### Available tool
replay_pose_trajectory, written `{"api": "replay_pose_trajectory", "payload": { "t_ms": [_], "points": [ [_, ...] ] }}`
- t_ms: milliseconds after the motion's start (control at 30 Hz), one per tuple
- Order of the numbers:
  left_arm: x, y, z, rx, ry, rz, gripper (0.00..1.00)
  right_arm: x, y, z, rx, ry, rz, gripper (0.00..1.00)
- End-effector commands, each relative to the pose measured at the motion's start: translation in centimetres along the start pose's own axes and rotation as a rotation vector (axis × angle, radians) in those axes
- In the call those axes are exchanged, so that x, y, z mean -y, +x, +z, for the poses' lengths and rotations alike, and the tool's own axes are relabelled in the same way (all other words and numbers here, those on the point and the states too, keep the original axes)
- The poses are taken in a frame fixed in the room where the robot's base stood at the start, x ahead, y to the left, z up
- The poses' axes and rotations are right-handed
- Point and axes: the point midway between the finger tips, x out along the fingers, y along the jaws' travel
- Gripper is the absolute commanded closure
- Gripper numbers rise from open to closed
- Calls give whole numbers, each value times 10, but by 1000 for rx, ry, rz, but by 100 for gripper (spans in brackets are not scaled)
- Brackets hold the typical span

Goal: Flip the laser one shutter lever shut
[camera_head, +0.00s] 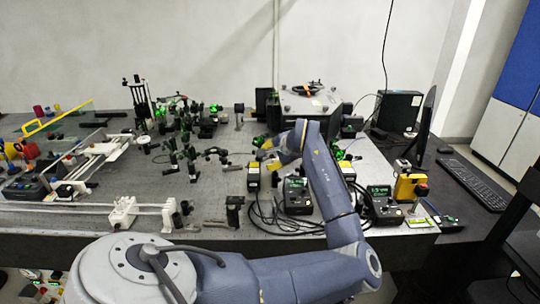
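My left gripper (267,155) is over the middle of the bench and points left. Its two yellowish fingers look apart, with nothing seen between them. A black and yellow laser box (253,178) stands just below and left of the fingers in the picture. I cannot tell which box is laser one. The shutter lever is too small or hidden to make out, and I cannot tell any contact. My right gripper is out of view.
Two black controllers with green displays (298,195) (382,203) and looped black cables lie in front. A yellow device (408,185) stands at the right. Several optical mounts (190,160) crowd the left. A white rail (70,207) runs along the front left. A monitor (428,118) and keyboard (474,184) are far right.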

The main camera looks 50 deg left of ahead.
Motion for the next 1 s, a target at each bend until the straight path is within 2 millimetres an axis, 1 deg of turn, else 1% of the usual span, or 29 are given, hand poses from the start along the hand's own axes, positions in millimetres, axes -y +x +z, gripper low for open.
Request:
{"api": "replay_pose_trajectory", "payload": {
  "t_ms": [100,133,400,833,1000],
  "points": [
    [0,0,0,0,0,0,70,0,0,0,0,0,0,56],
    [0,0,0,0,0,0,68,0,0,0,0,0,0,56],
    [0,0,0,1,0,0,99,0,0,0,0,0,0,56],
    [0,0,0,-3,-4,5,100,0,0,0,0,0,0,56],
    [2,-2,2,-32,-37,35,100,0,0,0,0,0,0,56]
  ]
}}
